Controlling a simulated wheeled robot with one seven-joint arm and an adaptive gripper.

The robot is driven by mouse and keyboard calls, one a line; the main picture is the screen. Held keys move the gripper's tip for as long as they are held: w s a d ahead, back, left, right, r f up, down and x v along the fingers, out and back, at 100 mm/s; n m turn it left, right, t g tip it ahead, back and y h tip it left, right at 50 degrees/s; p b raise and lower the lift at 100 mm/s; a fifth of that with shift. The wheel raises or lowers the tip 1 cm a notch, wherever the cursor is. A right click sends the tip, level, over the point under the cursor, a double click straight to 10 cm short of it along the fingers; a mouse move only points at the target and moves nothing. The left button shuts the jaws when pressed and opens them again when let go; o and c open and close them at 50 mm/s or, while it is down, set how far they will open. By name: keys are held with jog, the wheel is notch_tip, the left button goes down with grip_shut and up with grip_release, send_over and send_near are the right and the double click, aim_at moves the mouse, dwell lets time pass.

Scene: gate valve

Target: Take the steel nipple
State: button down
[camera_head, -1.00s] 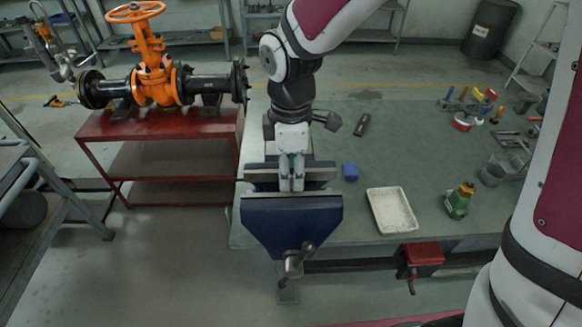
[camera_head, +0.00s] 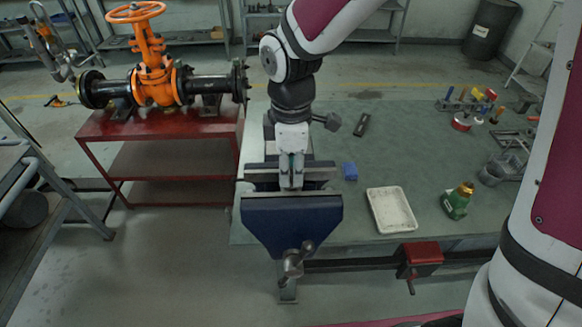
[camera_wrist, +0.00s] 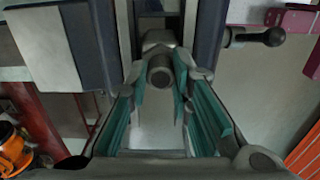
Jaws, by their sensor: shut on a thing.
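My gripper (camera_head: 291,186) points down between the jaws of the blue bench vise (camera_head: 291,222) at the table's left edge. In the wrist view its teal-lined fingers (camera_wrist: 161,78) are closed around the end of a dark grey round piece (camera_wrist: 160,73), which looks like the steel nipple. Only its rounded end shows there; the rest is hidden by the fingers and vise. In the head view the nipple is hidden behind the fingers and front vise jaw. The vise jaws (camera_wrist: 205,45) stand on both sides of the fingertips, with a gap to them.
Hand tools lie farther right. The orange gate valve (camera_head: 153,75) sits on a red stand at left. The table's middle is mostly clear.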

jog(key=shift+r+p, duration=0.4)
jog(key=shift+r, duration=0.2)
dwell(0.6)
jog(key=shift+r+p, duration=1.8)
jog(key=shift+r, duration=1.85)
